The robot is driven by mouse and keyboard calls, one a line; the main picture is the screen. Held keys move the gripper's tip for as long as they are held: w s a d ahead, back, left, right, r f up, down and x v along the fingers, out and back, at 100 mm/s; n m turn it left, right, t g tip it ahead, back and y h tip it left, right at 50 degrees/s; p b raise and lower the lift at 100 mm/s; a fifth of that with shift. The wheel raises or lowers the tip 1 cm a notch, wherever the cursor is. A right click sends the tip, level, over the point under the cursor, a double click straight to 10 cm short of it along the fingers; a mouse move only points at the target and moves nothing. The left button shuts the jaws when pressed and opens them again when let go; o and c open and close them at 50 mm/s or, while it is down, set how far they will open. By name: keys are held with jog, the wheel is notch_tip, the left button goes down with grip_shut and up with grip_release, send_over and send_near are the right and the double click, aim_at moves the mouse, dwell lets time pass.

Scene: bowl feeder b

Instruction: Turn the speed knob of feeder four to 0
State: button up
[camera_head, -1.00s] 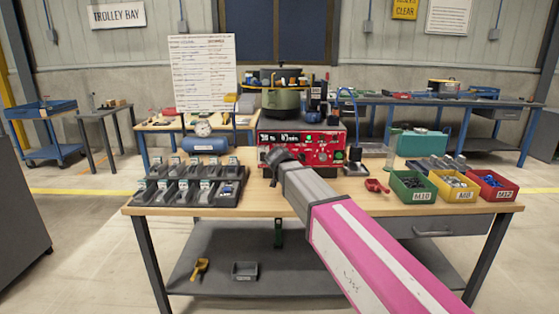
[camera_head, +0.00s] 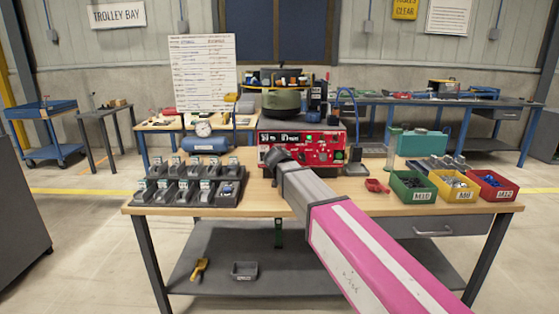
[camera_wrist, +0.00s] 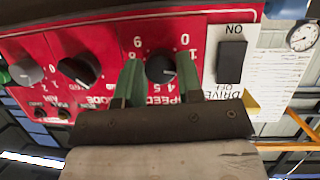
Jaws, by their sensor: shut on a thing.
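The red control panel of the feeder (camera_head: 325,155) stands on the wooden bench, with a green bowl (camera_head: 288,100) on top. In the wrist view the panel is upside down. The black speed knob (camera_wrist: 161,68) sits inside a printed number scale, with SPEED lettering by it. My gripper (camera_wrist: 159,66) has one green finger on each side of this knob and is shut on it. The knob's pointer is not clear. In the head view my gripper (camera_head: 275,157) is at the panel's left part, and my arm hides the lower front. No feeder number is readable.
A black DRIVE switch (camera_wrist: 231,62) is close beside the speed knob. Other dark knobs (camera_wrist: 80,70) are on the other side. Black part trays (camera_head: 190,185) stand left of the panel. Green, yellow and red bins (camera_head: 453,187) stand on the right.

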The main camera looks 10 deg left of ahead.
jog(key=n+t+h, duration=0.1)
jog(key=n+h, duration=0.1)
jog(key=n, duration=0.2)
jog(key=n+t+h, duration=0.1)
jog(key=n+h, duration=0.1)
jog(key=n, duration=0.1)
jog(key=shift+a+f+n+t, duration=0.1)
jog(key=shift+n+t, duration=0.2)
jog(key=shift+n, duration=0.1)
dwell(0.6)
jog(key=o, duration=0.9)
jog(key=s, duration=0.3)
jog(key=s+a+r, duration=0.1)
jog(key=s, duration=0.6)
jog(key=shift+s+a+r, duration=0.2)
jog(key=shift+s+r, duration=0.1)
jog(key=shift+s, duration=0.05)
